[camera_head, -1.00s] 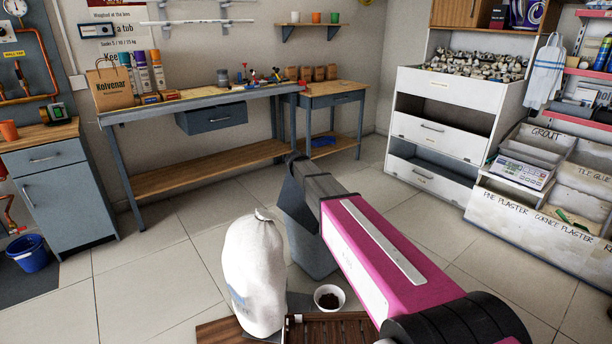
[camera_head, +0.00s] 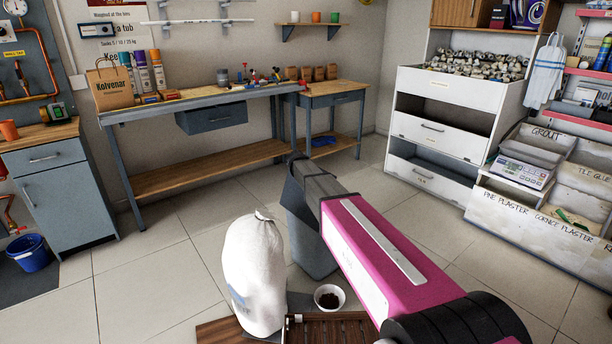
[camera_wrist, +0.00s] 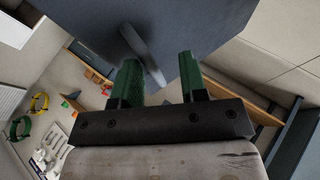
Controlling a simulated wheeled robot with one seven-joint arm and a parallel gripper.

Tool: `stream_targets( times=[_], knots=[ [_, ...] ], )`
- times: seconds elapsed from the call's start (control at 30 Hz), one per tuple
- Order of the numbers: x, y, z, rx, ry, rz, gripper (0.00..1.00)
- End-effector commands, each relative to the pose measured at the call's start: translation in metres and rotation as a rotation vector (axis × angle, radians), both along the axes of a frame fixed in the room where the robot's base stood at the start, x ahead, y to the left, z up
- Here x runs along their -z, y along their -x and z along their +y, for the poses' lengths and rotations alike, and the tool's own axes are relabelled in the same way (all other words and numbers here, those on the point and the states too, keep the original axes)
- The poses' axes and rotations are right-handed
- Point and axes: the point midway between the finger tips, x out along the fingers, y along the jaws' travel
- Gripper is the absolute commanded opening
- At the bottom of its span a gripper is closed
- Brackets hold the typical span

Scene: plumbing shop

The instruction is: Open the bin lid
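A blue-grey bin (camera_head: 309,245) stands on the floor in the middle of the head view, partly behind my pink and grey arm. My arm hides much of its top, so how far the lid stands open cannot be told there. In the wrist view a large blue-grey panel (camera_wrist: 205,25), seemingly of the bin, fills the top, with a grey bar handle (camera_wrist: 143,52) on it. My gripper (camera_wrist: 158,80) has two green fingers, spread apart. The bar shows between them in the picture; whether either finger touches it is unclear. My fingers are hidden in the head view.
A white sack (camera_head: 254,270) stands left of the bin. A white bowl with dark contents (camera_head: 329,297) and wooden slats (camera_head: 335,330) lie in front. A workbench (camera_head: 200,100) runs along the back; white drawers (camera_head: 440,130) stand at right.

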Motion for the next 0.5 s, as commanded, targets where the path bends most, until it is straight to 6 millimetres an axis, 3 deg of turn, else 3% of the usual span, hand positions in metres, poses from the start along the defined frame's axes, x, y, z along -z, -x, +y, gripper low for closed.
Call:
stream_targets(
  times=[0.5],
  knots=[
    [-0.011, 0.02, 0.01, 0.0, 0.0, 0.001, 0.38]
  ],
)
